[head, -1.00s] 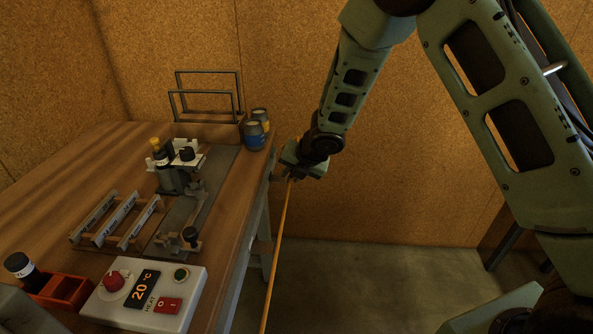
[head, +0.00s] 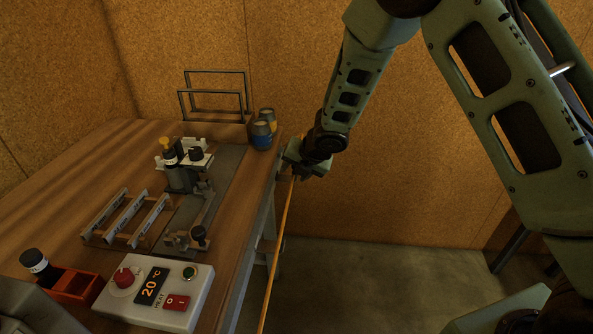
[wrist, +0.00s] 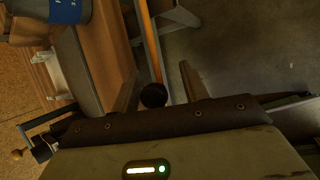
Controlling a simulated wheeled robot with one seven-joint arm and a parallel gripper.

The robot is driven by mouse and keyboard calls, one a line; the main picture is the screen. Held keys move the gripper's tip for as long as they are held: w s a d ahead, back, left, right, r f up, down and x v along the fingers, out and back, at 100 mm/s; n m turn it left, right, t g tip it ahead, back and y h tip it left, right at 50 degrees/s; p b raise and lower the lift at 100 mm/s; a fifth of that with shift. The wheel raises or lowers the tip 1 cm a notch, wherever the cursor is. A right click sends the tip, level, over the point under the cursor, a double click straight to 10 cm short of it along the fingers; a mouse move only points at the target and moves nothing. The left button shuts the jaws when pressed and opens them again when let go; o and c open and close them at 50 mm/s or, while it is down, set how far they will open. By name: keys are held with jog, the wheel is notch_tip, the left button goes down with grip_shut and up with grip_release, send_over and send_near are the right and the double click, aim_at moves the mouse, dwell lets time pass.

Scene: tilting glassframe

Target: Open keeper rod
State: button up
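A long thin orange rod (head: 276,245), which looks like the keeper rod, runs from below the picture up to my gripper beside the table's right edge. In the wrist view the orange rod (wrist: 149,45) runs to a round black knob (wrist: 153,95). My gripper (head: 296,172) is beyond the table's right side at the rod's upper end. In the wrist view its fingers (wrist: 160,88) are apart, with the knob between them in the picture, closer to the left finger. I cannot tell whether either finger touches it.
The wooden table (head: 70,180) holds a slotted rack (head: 127,218), a clamp-like fixture (head: 190,165), a heater control box (head: 155,293), a red tray (head: 77,285) and blue and yellow jars (head: 262,134). The floor (head: 380,280) right of the table is clear.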

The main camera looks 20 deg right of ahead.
jog(key=p+v, duration=0.4)
jog(key=v, duration=1.3)
jog(key=shift+r, duration=0.15)
jog(key=shift+s, duration=0.1)
jog(key=s+a+r+m+g, duration=0.1)
jog(key=s+a+m+g, duration=0.1)
jog(key=s+m, duration=0.5)
jog(key=s+a+r+m+g+h, duration=0.1)
jog(key=s+a+m+g, duration=0.1)
jog(key=s+m, duration=0.6)
jog(key=s+a+r+m+g+h, duration=0.1)
jog(key=s+m, duration=0.6)
jog(key=s, duration=0.8)
jog(key=shift+a+r+m+g, duration=0.4)
jog(key=shift+a+r+g, duration=0.15)
jog(key=shift+a, duration=0.4)
